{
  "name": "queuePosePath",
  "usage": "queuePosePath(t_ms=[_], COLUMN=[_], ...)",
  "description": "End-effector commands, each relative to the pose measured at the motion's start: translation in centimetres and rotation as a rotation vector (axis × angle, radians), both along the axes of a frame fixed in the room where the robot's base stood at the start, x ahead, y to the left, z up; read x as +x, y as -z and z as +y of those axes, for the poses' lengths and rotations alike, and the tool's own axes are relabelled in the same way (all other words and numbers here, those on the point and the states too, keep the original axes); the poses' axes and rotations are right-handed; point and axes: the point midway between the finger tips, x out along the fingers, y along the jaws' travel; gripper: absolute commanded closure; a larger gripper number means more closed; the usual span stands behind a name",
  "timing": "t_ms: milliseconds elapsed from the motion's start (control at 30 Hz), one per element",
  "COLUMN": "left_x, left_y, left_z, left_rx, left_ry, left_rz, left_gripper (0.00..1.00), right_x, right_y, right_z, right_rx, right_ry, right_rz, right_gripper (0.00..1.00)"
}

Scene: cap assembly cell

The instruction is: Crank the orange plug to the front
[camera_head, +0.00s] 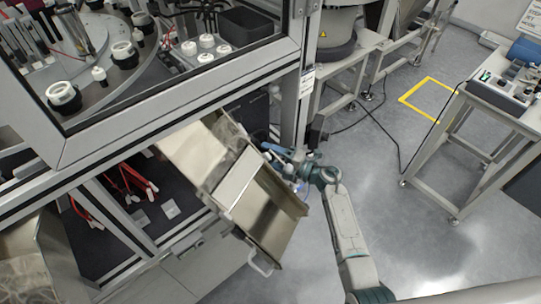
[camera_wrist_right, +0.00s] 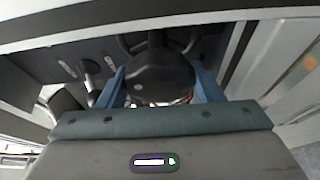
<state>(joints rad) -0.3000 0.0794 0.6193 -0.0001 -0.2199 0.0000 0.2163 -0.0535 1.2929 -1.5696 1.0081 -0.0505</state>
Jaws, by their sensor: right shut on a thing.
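My right gripper (camera_head: 280,154) reaches the side of the machine, beside the tilted metal chute. In the right wrist view the blue fingers of this gripper (camera_wrist_right: 160,84) stand on both sides of a black rounded knob (camera_wrist_right: 157,66) and are shut on it. A dark wheel-like ring (camera_wrist_right: 185,38) shows behind the knob. The knob's far side and its mount are hidden. I cannot make out an orange plug clearly in either view. My left gripper is not in view.
The metal chute (camera_head: 268,215) with its handle sticks out of the machine beside my right arm. The machine's frame post (camera_head: 297,75) stands close behind the gripper. A metal side table (camera_head: 490,115) stands at the right. The grey floor between is mostly clear.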

Motion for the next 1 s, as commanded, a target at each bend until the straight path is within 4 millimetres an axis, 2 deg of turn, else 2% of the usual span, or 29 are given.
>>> queuePosePath(t_ms=[200,233,333,667,767,1000], left_x=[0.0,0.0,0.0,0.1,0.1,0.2], left_y=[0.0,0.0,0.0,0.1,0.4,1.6], left_z=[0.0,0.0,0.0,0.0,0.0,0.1], left_rx=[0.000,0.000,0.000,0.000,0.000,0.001], left_ry=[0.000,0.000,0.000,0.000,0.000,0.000], left_rz=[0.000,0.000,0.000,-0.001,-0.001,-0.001], left_gripper=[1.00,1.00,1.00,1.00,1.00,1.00], right_x=[-0.1,-0.1,-0.1,-0.2,-0.7,-3.2], right_y=[0.1,0.1,0.1,0.1,0.3,0.5], right_z=[0.0,0.0,0.0,-0.2,-1.1,-5.2], right_rx=[-0.001,-0.001,-0.002,-0.002,-0.003,-0.006], right_ry=[-0.001,-0.001,-0.001,0.000,0.001,0.000], right_rz=[0.002,0.002,0.001,0.000,-0.001,0.000], right_gripper=[0.63,0.38,0.19,0.18,0.18,0.18])
